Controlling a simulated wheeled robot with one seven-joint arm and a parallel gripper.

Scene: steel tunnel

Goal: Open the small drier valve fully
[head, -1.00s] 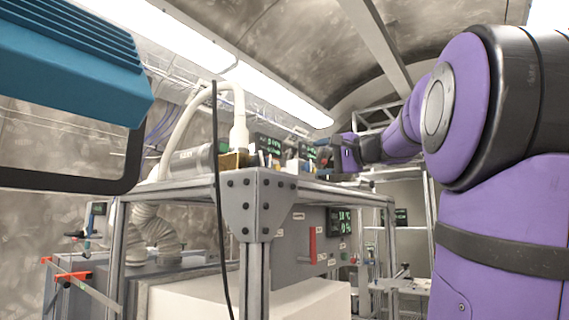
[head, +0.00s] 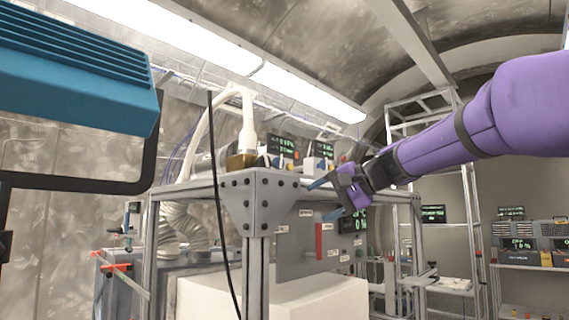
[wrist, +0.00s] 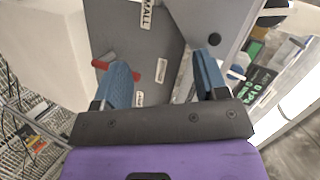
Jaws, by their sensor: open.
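A red valve handle (head: 319,240) stands upright on the grey panel under the frame's top edge. In the wrist view the red handle (wrist: 134,71) shows partly behind my left finger. A label reading "MALL" (wrist: 147,14), cut off by the frame, is on the same panel. My gripper (head: 326,199) is above and slightly right of the handle, in front of the panel. In the wrist view my gripper (wrist: 163,66) has its two blue fingers wide apart with nothing between them. Whether the left finger touches the handle cannot be told.
A steel corner post with a bolted plate (head: 262,205) stands just left of the panel. A white block (head: 300,300) sits below. Shelves (head: 530,265) stand at the far right.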

